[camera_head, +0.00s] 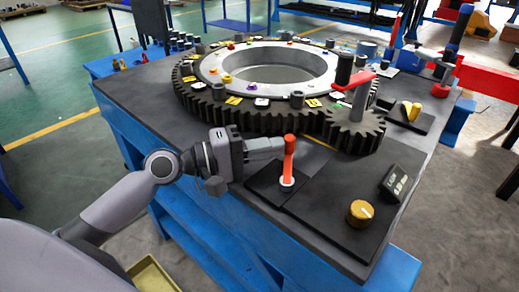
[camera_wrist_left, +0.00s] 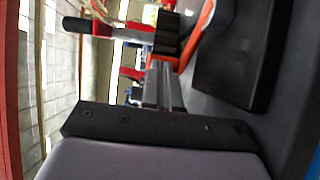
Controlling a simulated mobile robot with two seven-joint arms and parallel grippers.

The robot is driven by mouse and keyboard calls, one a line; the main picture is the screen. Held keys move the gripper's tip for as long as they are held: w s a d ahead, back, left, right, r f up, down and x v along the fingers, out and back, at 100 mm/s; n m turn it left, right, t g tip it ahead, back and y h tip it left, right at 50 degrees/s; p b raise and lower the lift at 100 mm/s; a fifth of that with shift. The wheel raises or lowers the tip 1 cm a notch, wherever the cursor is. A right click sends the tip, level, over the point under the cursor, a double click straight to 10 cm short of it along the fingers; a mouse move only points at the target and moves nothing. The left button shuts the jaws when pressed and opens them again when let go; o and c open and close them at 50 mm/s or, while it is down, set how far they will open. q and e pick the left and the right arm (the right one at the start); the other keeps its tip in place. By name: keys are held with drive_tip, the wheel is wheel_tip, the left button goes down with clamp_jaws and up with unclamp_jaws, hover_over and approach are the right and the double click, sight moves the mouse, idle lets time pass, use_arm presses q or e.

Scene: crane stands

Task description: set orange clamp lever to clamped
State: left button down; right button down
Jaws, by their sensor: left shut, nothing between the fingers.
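The orange clamp lever (camera_head: 289,158) stands nearly upright on a dark square plate (camera_head: 268,187) near the front of the workbench. Its foot sits in a pale round base. My left gripper (camera_head: 280,146) comes in from the left at the lever's upper half, its shut fingers close beside the lever. I cannot tell whether they touch it. In the left wrist view, the shut left fingers (camera_wrist_left: 160,85) point toward an orange part (camera_wrist_left: 205,18), which seems to be the lever, beside a dark block (camera_wrist_left: 240,55). My right gripper is not in view.
A large dark ring gear (camera_head: 205,105) and a small gear (camera_head: 352,132) with a red crank (camera_head: 353,80) stand behind the lever. A yellow knob (camera_head: 360,213) and a small display (camera_head: 395,183) are to the right.

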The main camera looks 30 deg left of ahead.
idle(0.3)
use_arm(q)
drive_tip(key=shift+s+a+f, duration=0.1)
drive_tip(key=shift+s+a, duration=0.05)
drive_tip(key=shift+s, duration=0.05)
drive_tip(key=b+v, duration=0.2)
drive_tip(key=v, duration=0.3)
drive_tip(key=shift+a, duration=0.1)
drive_tip(key=shift+v, duration=0.8)
